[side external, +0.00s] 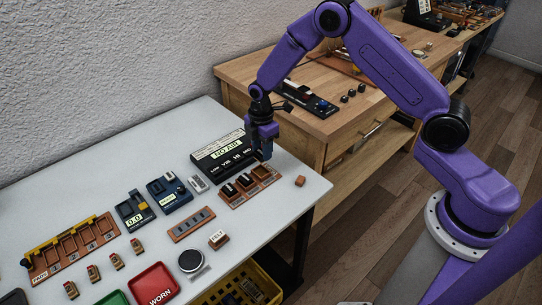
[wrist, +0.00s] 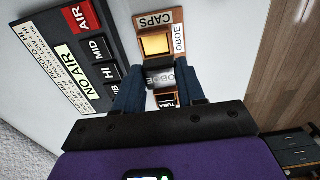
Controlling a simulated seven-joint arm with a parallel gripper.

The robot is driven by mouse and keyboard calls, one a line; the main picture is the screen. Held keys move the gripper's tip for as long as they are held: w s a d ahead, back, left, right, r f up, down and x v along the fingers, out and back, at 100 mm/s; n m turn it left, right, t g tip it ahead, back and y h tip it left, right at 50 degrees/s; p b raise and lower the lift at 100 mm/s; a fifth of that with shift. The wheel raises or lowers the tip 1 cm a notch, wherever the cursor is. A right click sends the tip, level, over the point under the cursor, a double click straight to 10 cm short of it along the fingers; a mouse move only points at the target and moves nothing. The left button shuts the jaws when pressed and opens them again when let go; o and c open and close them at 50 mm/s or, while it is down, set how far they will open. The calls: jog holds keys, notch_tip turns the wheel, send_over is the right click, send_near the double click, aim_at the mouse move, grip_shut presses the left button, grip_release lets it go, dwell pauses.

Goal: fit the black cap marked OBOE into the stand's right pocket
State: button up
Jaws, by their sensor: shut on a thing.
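The stand (side external: 250,195) is a brown block with a row of pockets on the white table; black caps sit in its left and middle part. In the wrist view its end (wrist: 179,18) shows a CAPS label, an OBOE label and a square gold-coloured pocket (wrist: 155,43). My gripper (side external: 263,155) points down over the stand's right end. In the wrist view it is shut on the cap marked OBOE (wrist: 160,77), which appears beside the gold pocket. A cap marked TUBA (wrist: 167,101) shows beyond it. I cannot tell the held cap's height over the stand.
A black NO AIR panel (side external: 222,154) stands close behind the stand. A small brown block (side external: 300,181) lies to its right, and a FELT block (side external: 218,239) in front. A brown slotted strip (side external: 191,225) lies to the left. The table's right front corner is clear.

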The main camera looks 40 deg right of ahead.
jog(key=shift+w+d+f, duration=0.15)
jog(key=shift+w+d, duration=0.05)
jog(key=shift+w, duration=0.2)
jog(key=shift+f, duration=2.65)
jog(key=shift+f, duration=0.45)
dwell(0.4)
jog(key=o, duration=1.1)
jog(key=shift+r, duration=0.1)
jog(key=shift+r, duration=3.45)
